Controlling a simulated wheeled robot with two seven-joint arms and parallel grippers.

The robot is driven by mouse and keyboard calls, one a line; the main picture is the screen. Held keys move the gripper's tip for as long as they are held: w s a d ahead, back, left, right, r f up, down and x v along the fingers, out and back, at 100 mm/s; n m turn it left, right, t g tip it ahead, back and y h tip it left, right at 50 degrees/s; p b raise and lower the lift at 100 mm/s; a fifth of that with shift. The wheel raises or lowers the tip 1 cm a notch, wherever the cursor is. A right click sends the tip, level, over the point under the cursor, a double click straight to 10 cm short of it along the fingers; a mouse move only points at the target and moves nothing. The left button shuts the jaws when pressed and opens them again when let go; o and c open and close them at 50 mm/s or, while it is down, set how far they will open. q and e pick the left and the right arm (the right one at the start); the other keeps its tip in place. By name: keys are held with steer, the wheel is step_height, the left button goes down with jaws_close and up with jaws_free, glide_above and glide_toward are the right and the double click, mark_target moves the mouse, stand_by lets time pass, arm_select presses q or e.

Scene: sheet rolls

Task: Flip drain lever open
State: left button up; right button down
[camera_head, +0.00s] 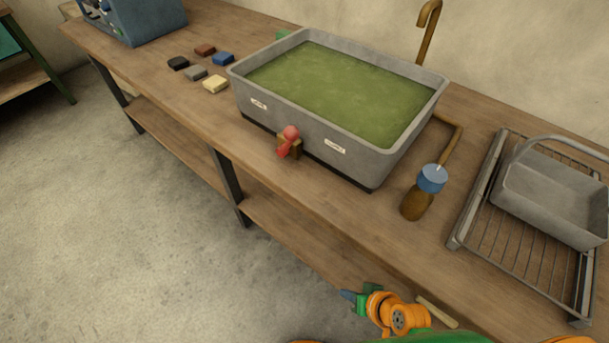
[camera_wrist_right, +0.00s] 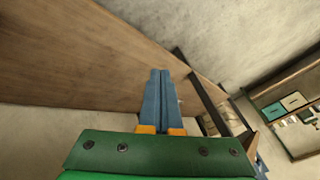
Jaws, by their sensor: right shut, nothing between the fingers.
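A red lever (camera_head: 288,139) with a rounded knob sits on a small brown valve block (camera_head: 290,147) at the front wall of the grey basin (camera_head: 310,139). It tilts down to the left, between two white labels too small to read. The basin holds green liquid (camera_head: 340,88). My right gripper (camera_head: 346,295) is at the bottom of the head view, off the bench's front edge, well apart from the lever. In the right wrist view its blue fingers (camera_wrist_right: 158,95) are together and empty. The lever does not show there. My left gripper is not in view.
A wire rack (camera_head: 480,215) holds a grey tub (camera_head: 550,195). Several small blocks (camera_head: 215,84) lie left of the basin. The bench top (camera_head: 320,190) before the lever is clear.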

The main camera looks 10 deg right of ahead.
steer(key=w+a+r+t+y+b, duration=0.1)
steer(key=a+r+y+b, duration=0.2)
steer(key=r, duration=0.4)
steer(key=w+a+r+t+y+b, duration=0.2)
steer(key=a+r+y, duration=0.15)
steer(key=r, duration=0.35)
steer(key=w+d+r+m+t, duration=0.1)
steer(key=d+r+m+t, duration=0.1)
steer(key=r+m+t, duration=0.1)
steer(key=w+d+r+m+t, duration=0.1)
steer(key=w+r+m+t, duration=0.1)
steer(key=r+m, duration=0.2)
steer(key=w+d+r+m+t+y, duration=0.1)
steer(key=w+d+r+m+t, duration=0.1)
steer(key=r, duration=0.4)
steer(key=shift+d+r+m+t, duration=0.25)
steer(key=shift+d+m+t, duration=0.1)
steer(key=shift+m+t, duration=0.4)
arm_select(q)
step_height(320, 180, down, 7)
